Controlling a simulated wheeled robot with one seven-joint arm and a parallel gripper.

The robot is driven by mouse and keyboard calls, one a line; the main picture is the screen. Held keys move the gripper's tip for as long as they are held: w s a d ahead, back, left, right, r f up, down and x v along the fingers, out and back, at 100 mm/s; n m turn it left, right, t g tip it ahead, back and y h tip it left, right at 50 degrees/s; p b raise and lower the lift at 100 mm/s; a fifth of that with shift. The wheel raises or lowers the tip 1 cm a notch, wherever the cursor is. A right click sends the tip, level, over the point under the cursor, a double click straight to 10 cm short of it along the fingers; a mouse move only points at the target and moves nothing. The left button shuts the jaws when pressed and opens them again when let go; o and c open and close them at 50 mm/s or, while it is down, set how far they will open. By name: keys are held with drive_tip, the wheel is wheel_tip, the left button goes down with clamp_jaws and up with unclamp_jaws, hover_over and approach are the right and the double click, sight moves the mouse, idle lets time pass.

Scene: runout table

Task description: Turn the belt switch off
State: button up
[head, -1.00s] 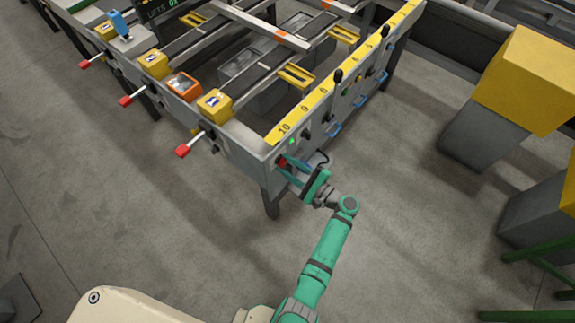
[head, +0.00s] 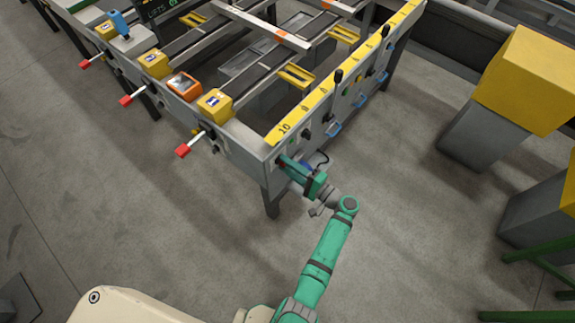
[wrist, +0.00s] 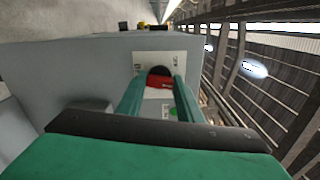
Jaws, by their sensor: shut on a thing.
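The belt switch (wrist: 160,82) is a red knob on a dark round base, set on a pale plate (wrist: 147,62) in the wrist view. My gripper (wrist: 158,88) has its two green fingers on either side of the red knob, shut on it. In the head view my gripper (head: 284,160) reaches the near corner of the grey table end panel and hides the switch. A small green spot (wrist: 172,111) shows between the fingers below the knob.
The runout table (head: 240,136) has a yellow numbered strip (head: 310,98). Black-knobbed levers (head: 337,76) stand along its end panel. Red-tipped handles (head: 183,151) stick out on its left side. Yellow-topped grey blocks (head: 525,80) stand at right. The floor between is clear.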

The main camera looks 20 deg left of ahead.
drive_tip(key=n, duration=1)
drive_tip(key=shift+f, duration=0.1)
drive_tip(key=shift+n, duration=0.5)
drive_tip(key=o, duration=1.1)
drive_tip(key=v, duration=1)
drive_tip(key=shift+s+d, duration=0.15)
drive_tip(key=shift+d, duration=0.25)
